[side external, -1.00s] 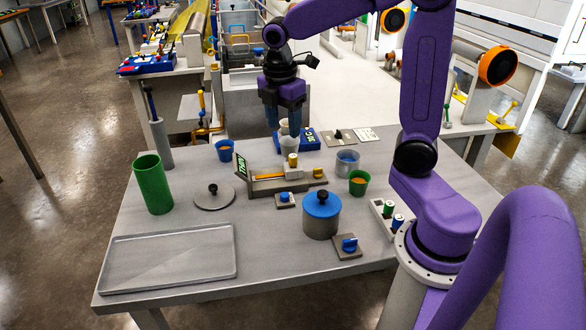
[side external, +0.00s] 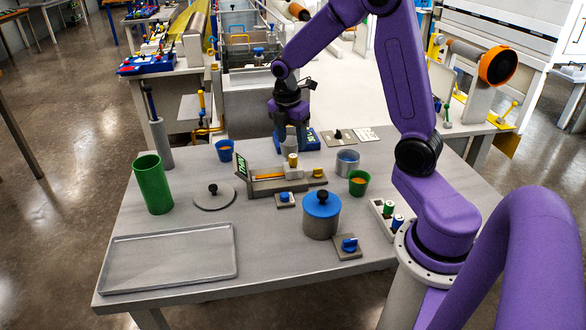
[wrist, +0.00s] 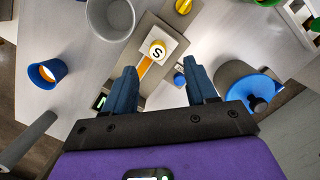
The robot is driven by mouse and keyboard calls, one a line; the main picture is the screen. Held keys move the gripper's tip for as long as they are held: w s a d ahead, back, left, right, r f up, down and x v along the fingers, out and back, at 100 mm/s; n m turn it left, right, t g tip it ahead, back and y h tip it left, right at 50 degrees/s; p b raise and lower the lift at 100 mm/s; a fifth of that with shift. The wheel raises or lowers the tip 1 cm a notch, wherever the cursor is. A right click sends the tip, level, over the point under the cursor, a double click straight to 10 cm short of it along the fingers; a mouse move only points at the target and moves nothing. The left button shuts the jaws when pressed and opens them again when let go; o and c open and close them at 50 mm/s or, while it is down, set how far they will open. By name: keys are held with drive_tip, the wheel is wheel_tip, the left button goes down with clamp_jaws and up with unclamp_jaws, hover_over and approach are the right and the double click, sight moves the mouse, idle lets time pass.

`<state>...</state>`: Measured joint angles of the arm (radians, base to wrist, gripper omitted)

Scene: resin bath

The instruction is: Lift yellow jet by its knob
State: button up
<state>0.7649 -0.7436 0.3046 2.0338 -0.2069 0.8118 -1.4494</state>
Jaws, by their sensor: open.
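A yellow knob marked S (wrist: 157,50) sits on a white block on a grey slide fixture. In the side view the yellow knob (side external: 293,159) stands upright on that block. Its lower part is hidden, so I cannot tell if it is the jet's knob. A second, lower yellow piece (side external: 317,173) is at the right end of the fixture (side external: 262,189), and shows at the top of the wrist view (wrist: 183,6). My gripper (side external: 291,145) is open and empty, behind and above the fixture. In the wrist view its blue fingers (wrist: 163,72) are apart, with the S knob beyond them.
A pale cup (wrist: 110,16) and a blue cup (wrist: 47,73) stand near the fixture. A blue-lidded pot (side external: 321,214) and a green cup (side external: 359,183) are to its right. An empty grey tray (side external: 170,258) lies front left, with a tall green cylinder (side external: 153,185) behind it.

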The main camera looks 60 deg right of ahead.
sight(293, 156)
drive_tip(key=shift+w+d+f, duration=0.1)
drive_tip(key=shift+d+f, duration=0.1)
drive_tip(key=shift+f, duration=1)
drive_tip(key=shift+d+f, duration=0.2)
drive_tip(key=shift+f, duration=1.05)
drive_tip(key=shift+w+d+f, duration=0.1)
drive_tip(key=shift+d+f, duration=0.1)
drive_tip(key=shift+f, duration=1)
clamp_jaws()
